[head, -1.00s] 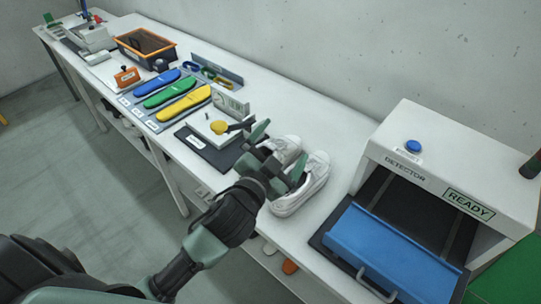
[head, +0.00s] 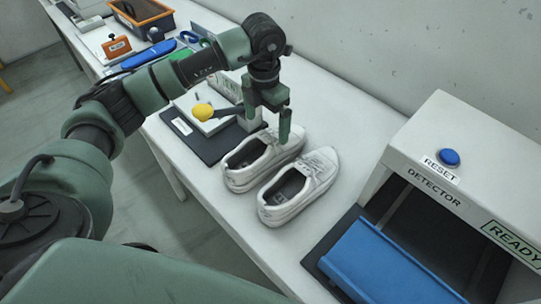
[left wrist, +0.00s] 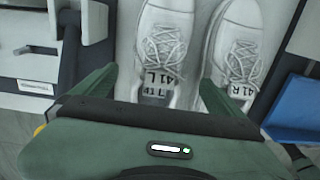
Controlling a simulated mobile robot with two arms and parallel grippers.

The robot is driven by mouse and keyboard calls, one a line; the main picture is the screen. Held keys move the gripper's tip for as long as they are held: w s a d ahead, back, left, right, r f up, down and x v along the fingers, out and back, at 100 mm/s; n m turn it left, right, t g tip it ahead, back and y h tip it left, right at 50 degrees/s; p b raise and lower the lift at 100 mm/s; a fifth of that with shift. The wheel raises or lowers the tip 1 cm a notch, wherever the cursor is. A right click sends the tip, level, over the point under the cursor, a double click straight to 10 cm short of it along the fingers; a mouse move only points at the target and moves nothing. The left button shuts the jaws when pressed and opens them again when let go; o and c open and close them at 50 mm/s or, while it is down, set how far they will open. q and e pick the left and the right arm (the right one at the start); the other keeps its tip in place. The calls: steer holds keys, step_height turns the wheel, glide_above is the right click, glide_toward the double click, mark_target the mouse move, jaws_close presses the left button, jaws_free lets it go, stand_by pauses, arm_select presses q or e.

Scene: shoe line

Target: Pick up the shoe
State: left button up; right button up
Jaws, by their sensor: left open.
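Two white lace-up shoes stand side by side on the white table. The left shoe (head: 250,166), marked 41 L, also shows in the left wrist view (left wrist: 165,50). The right shoe (head: 290,197), marked 41 R, is beside it and also shows in the left wrist view (left wrist: 238,50). My left gripper (head: 268,122) is open and empty, pointing down above the left shoe's far part. In the left wrist view the fingers (left wrist: 158,80) appear on either side of the left shoe. My right gripper is out of view.
A dark mat (head: 208,148) with a white block and yellow knob lies left of the shoes. The detector (head: 435,180) with a blue reset button (head: 449,157) and blue tray (head: 375,268) stands on the right. The table (head: 335,125) behind the shoes is clear.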

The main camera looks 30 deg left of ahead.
mark_target(265, 145)
arm_select(q)
steer(key=shift+a+f, duration=0.25)
steer(key=shift+f, duration=0.45)
steer(key=shift+s, duration=0.3)
steer(key=shift+s+f, duration=0.2)
steer(key=shift+f, duration=0.05)
steer(key=f+p, duration=0.1)
steer(key=f, duration=0.1)
steer(key=f+p, duration=0.1)
steer(key=f, duration=0.1)
steer(key=f+p, duration=0.1)
steer(key=f, duration=0.1)
steer(key=shift+d+f, duration=0.2)
steer(key=shift+d, duration=0.05)
steer(key=shift+f, duration=0.2)
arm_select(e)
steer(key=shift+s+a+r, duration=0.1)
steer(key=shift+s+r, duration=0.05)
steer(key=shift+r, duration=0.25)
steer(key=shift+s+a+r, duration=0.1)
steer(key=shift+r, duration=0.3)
arm_select(q)
steer(key=c, duration=1.4)
steer(key=shift+c, duration=1)
steer(key=shift+w+r, duration=0.1)
steer(key=shift+r, duration=0.05)
